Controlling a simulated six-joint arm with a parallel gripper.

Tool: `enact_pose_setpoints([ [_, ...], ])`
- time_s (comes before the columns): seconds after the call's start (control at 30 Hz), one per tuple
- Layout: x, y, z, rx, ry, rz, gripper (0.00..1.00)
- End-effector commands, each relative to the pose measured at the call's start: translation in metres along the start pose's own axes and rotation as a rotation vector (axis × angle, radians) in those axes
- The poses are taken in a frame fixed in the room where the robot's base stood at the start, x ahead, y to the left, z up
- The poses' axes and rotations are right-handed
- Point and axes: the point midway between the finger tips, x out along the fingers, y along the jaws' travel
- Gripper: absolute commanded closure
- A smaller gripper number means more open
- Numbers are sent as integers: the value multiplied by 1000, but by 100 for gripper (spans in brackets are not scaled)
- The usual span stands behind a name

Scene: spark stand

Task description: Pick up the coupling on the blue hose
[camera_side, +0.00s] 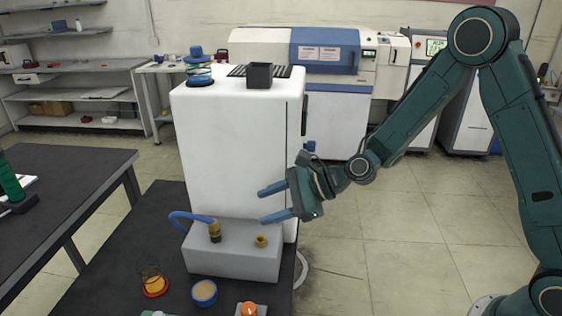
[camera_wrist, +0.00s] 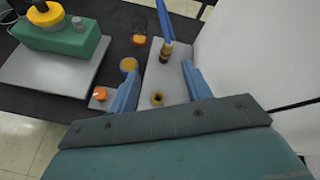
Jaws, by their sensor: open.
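The blue hose (camera_side: 184,214) arches over the left end of a grey block (camera_side: 213,264) and ends in a brass coupling (camera_side: 215,232) with a dark lower part. The coupling stands upright on the block's top. In the wrist view the coupling (camera_wrist: 166,51) is beyond my fingertips, with the blue hose (camera_wrist: 164,15) rising above it. A short brass fitting (camera_side: 261,240) sits at the right end of the block; it also shows in the wrist view (camera_wrist: 157,99). My gripper (camera_side: 262,206) is open and empty, right of the coupling and above the short fitting. Its blue fingers point left.
A tall white cabinet (camera_side: 235,150) stands right behind the block. On the dark table (camera_side: 125,240) are a wire-topped orange item (camera_side: 155,285), a blue-rimmed cup (camera_side: 204,292) and an orange knob (camera_side: 249,309). The wrist view shows a green box (camera_wrist: 65,42) on a grey plate.

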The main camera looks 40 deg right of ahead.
Motion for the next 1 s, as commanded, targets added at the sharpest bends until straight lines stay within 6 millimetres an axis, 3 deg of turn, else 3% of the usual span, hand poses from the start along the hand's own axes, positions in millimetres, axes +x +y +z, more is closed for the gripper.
enact_pose_setpoints([
  [0.1,17,0,-15,177,-33,-24,51],
  [0.33,34,0,-32,403,-78,-59,51],
  [0.73,41,-1,-35,447,-88,-66,51],
  [1.0,69,-2,-32,444,-88,-63,51],
])
